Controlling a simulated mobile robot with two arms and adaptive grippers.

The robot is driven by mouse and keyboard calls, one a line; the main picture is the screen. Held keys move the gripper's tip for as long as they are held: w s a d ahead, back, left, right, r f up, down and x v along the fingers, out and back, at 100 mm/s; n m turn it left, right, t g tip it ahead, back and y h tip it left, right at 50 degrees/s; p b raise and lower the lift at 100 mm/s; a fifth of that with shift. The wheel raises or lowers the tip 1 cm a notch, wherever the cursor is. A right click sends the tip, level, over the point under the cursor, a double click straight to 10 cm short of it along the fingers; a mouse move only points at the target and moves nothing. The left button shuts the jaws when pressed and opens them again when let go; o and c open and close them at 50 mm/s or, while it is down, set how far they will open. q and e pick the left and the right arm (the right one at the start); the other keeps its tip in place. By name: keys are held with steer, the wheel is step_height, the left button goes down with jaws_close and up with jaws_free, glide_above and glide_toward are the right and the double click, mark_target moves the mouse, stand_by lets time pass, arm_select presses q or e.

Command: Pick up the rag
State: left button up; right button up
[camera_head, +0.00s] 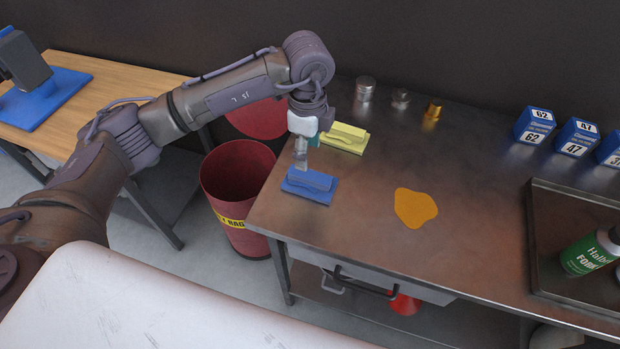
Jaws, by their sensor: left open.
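Two folded cloths that look like rags lie on the metal workbench (466,192) near its left end. The blue rag (311,186) is close to the front left corner, and the yellow rag (346,137) lies behind it. My left gripper (301,164) points down right at the blue rag, with its fingertips by the rag's back edge. The gripper is open, seen nearly side on, so I cannot tell whether the fingers touch the cloth. My right gripper is not in view.
An orange puddle (415,207) lies right of the blue rag. Small metal pieces (364,88) stand behind. Blue boxes (535,125) and a dark tray (560,275) with a green bottle (588,252) are at right. A red bin (237,185) stands left of the bench.

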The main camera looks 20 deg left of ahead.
arm_select(q)
glide_above(310, 174)
steer(key=f, duration=0.4)
steer(key=shift+s+a+f+p, duration=0.1)
steer(key=shift+s+f+p, duration=0.25)
steer(key=shift+s, duration=0.05)
steer(key=f, duration=0.1)
steer(key=f+p, duration=0.1)
steer(key=f, duration=0.1)
steer(key=f+p, duration=0.1)
steer(key=f, duration=0.1)
steer(key=shift+w, duration=0.35)
steer(key=shift+f, duration=0.15)
jaws_close()
